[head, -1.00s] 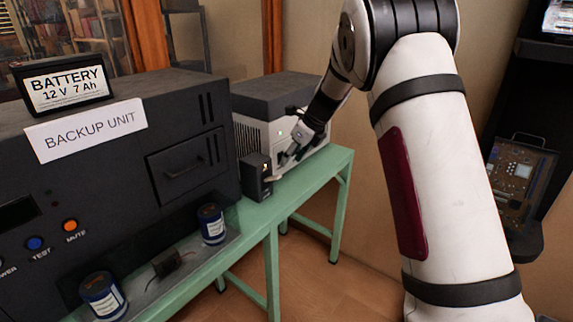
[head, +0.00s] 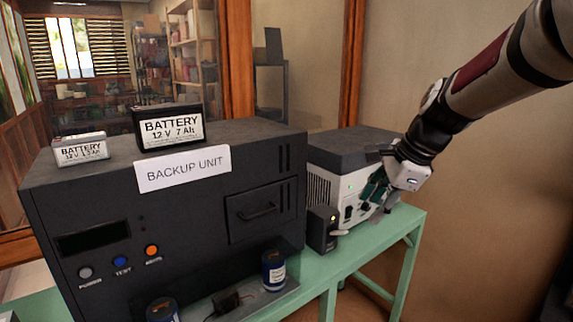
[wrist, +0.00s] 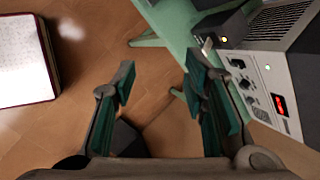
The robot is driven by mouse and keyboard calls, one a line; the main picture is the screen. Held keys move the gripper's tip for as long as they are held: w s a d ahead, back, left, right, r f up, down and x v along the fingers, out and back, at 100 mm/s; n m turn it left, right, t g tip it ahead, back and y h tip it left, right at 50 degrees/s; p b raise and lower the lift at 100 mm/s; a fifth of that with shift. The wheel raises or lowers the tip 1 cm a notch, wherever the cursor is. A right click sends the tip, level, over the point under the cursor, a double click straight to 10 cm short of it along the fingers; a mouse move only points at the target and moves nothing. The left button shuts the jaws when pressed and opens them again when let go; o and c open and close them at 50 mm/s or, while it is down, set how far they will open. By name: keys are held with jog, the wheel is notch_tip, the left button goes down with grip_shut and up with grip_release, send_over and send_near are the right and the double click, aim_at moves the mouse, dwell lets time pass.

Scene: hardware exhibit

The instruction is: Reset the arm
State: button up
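My arm comes in from the upper right of the head view and reaches down to the left. My gripper (head: 380,193) is in front of the light grey instrument (head: 352,190) on the green bench, at its right side. In the wrist view my gripper (wrist: 160,82) has its two green-padded fingers well apart with nothing between them. Wooden floor shows through the gap. The instrument's panel (wrist: 262,90), with knobs and a red display, is right of the fingers. Whether the gripper touches the instrument cannot be told from the head view.
The black backup unit (head: 190,222) fills the left of the green bench (head: 385,255). A large battery (head: 168,128) and a smaller one (head: 80,148) stand on it. A small black box (head: 322,230) stands between unit and instrument. Blue cans (head: 273,270) stand in front.

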jog(key=s+n+h+p, duration=0.1)
jog(key=s+n+h, duration=0.2)
jog(key=s+n, duration=1.5)
jog(key=s, duration=1.3)
jog(key=shift+d+r+p, duration=0.15)
jog(key=shift+r+p, duration=0.2)
